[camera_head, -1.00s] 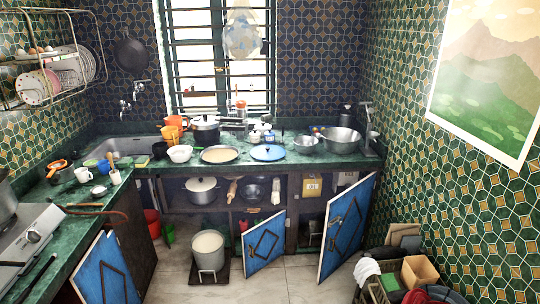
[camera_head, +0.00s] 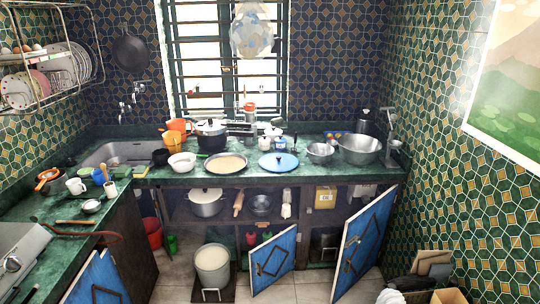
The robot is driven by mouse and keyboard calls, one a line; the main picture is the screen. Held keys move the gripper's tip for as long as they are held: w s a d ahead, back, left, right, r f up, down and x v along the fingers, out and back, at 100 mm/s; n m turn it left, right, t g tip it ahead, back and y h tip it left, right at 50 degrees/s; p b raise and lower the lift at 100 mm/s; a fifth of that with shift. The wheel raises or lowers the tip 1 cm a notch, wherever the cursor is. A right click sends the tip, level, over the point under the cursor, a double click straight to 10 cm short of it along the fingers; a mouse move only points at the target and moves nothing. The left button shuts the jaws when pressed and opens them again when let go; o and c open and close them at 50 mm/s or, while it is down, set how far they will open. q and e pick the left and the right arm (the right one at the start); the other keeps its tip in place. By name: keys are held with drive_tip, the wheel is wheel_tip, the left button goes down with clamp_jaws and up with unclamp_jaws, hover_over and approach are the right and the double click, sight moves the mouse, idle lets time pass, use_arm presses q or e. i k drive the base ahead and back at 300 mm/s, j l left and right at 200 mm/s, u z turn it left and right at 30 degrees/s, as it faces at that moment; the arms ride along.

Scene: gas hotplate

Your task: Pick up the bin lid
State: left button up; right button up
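I cannot tell for sure which thing is the bin lid. A round blue lid (camera_head: 278,162) with a small knob lies flat on the green counter, right of a shallow pan (camera_head: 226,164). A red bucket-like container (camera_head: 153,232) stands on the floor in the left corner, partly hidden by the left cabinet; no lid shows on it. A pale pot (camera_head: 212,265) stands on the floor in front of the lower shelves, and its top looks pale. Neither of my grippers is in view.
Two blue cabinet doors, one (camera_head: 273,258) in the middle and one (camera_head: 364,241) at right, stand open into the floor space. Boxes (camera_head: 432,265) and dark items fill the lower right. A stove (camera_head: 18,262) sits at lower left. Some tiled floor (camera_head: 300,290) is clear.

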sight(276, 162)
drive_tip(key=i+u, duration=0.1)
drive_tip(key=i, duration=0.7)
drive_tip(key=i+l+u, duration=0.15)
drive_tip(key=i, duration=0.65)
